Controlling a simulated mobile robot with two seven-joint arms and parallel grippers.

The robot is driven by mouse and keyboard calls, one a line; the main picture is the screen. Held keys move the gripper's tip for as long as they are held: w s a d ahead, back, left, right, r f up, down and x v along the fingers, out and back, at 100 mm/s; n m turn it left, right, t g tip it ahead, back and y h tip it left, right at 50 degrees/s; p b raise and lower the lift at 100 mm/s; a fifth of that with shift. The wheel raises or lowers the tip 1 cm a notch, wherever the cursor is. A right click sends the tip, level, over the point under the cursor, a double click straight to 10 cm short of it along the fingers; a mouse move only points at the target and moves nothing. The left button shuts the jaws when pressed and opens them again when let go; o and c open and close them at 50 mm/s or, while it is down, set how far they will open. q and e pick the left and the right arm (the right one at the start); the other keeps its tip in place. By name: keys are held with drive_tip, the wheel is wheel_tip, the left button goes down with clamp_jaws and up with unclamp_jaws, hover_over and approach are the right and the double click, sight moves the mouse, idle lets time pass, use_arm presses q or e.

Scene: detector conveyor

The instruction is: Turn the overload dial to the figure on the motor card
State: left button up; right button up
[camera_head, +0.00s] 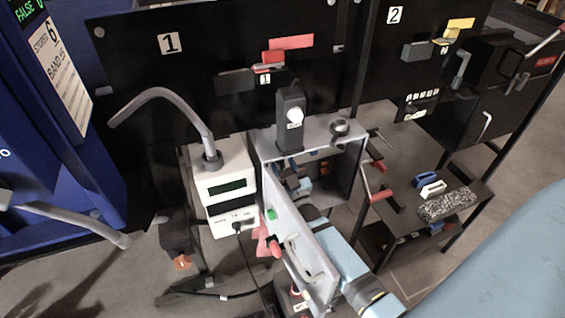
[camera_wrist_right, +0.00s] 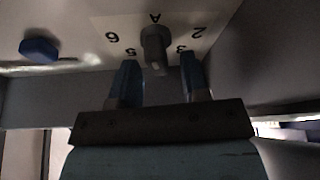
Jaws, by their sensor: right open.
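The overload dial (camera_wrist_right: 155,50) is a small grey knob on a pale plate, with the figures 2, 3, 5 and 6 and the letter A upside down around it in the right wrist view. Its pointer's setting is unclear. My right gripper (camera_wrist_right: 157,78) is open, its two blue fingers on either side of the knob and slightly short of it; contact cannot be told. In the head view the right arm reaches into an open grey cabinet (camera_head: 352,172), and the gripper (camera_head: 297,183) is partly hidden by the door. I cannot identify the motor card. My left gripper is not in view.
The open cabinet door (camera_head: 296,240) stands along the left of my right arm. A white meter (camera_head: 226,188) stands left of it. A blue knob (camera_wrist_right: 38,48) is near the dial. A dark table (camera_head: 392,190) with small parts stands to the right.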

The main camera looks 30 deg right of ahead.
drive_tip(key=shift+w+d+r, duration=0.1)
drive_tip(key=shift+w+r, duration=0.1)
drive_tip(key=shift+w, duration=0.3)
drive_tip(key=c, duration=0.7)
drive_tip(key=m+h, duration=0.1)
drive_tip(key=m, duration=0.2)
drive_tip(key=shift+d+h, duration=0.1)
drive_tip(key=shift+h, duration=0.3)
drive_tip(key=shift+c, duration=0.2)
drive_tip(key=o, duration=0.7)
drive_tip(key=shift+o, duration=0.2)
